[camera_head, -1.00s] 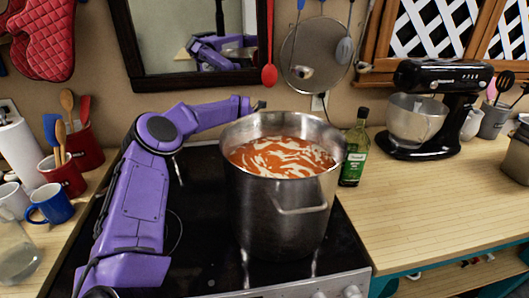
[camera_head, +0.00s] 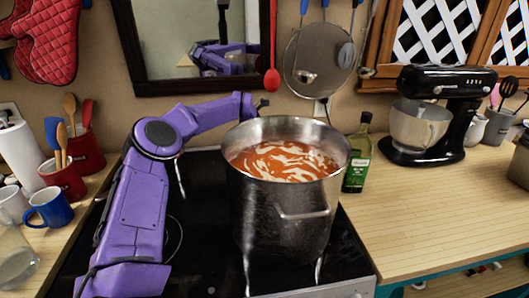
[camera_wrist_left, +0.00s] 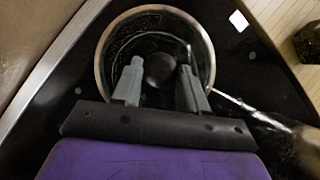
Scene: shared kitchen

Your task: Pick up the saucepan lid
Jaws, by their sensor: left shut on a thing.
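The saucepan lid (camera_wrist_left: 133,43) shows in the left wrist view as a round, dark, see-through disc with a metal rim and a dark round knob (camera_wrist_left: 160,68) at its middle. A thin metal handle (camera_wrist_left: 232,101) reaches out to the right from beside the rim. My left gripper (camera_wrist_left: 160,72) is shut on the lid's knob, one finger on each side. I cannot tell whether the lid is raised or resting. In the head view the lid and the left fingers are hidden behind the big pot. My right gripper is in neither view.
A big steel pot (camera_head: 285,215) of red-white soup stands on the black stove, close to my left forearm. A green bottle (camera_head: 357,160) stands right of it. Mugs (camera_head: 48,207) are at left, a black mixer (camera_head: 440,115) at right. The right counter (camera_head: 430,205) has free room.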

